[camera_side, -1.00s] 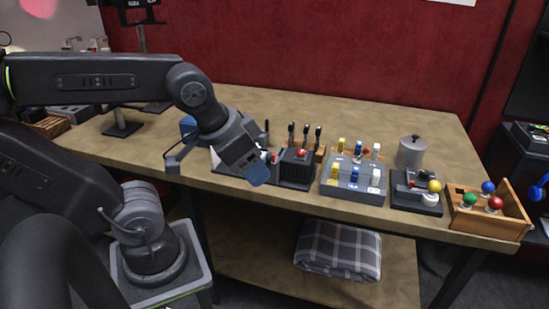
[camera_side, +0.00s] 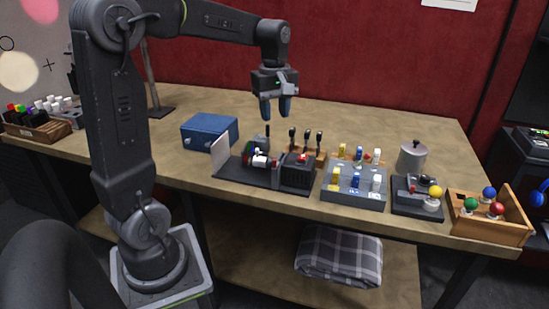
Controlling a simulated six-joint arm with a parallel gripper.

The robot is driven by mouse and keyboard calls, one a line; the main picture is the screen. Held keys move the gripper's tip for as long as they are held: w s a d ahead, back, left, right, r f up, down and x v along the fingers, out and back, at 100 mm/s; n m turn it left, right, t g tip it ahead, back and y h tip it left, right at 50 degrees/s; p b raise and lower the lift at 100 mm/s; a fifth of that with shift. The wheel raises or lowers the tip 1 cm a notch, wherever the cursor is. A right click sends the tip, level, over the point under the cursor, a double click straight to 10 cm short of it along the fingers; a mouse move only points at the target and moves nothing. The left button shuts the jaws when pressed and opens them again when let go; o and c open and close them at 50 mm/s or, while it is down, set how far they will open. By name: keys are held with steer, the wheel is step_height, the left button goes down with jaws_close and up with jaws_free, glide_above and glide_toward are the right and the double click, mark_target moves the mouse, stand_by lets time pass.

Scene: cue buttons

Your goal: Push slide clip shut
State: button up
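A dark fixture (camera_side: 232,174) lies on the bench, with a white upright panel (camera_side: 221,150) at its left end and a black block (camera_side: 297,171) with a red top at its right. Small white, red and blue parts (camera_side: 261,161) sit between them, beside an upright grey piece (camera_side: 277,170). I cannot tell for certain which piece is the slide clip, or whether it is shut. My gripper (camera_side: 275,109) hangs above and behind this fixture, pointing down. Its two blue fingertips are apart, with nothing between them, and it touches nothing.
A blue box (camera_side: 210,132) stands behind left of the fixture. Upright black-handled tools (camera_side: 306,142) stand behind right. A grey button board (camera_side: 353,186), a switch unit (camera_side: 417,196), a lidded pot (camera_side: 411,156) and a wooden tray (camera_side: 490,226) line the right.

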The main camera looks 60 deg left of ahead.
steer(key=f, duration=1.4)
steer(key=shift+w+a, duration=0.1)
steer(key=shift+a, duration=0.2)
steer(key=shift+c, duration=0.3)
jaws_close()
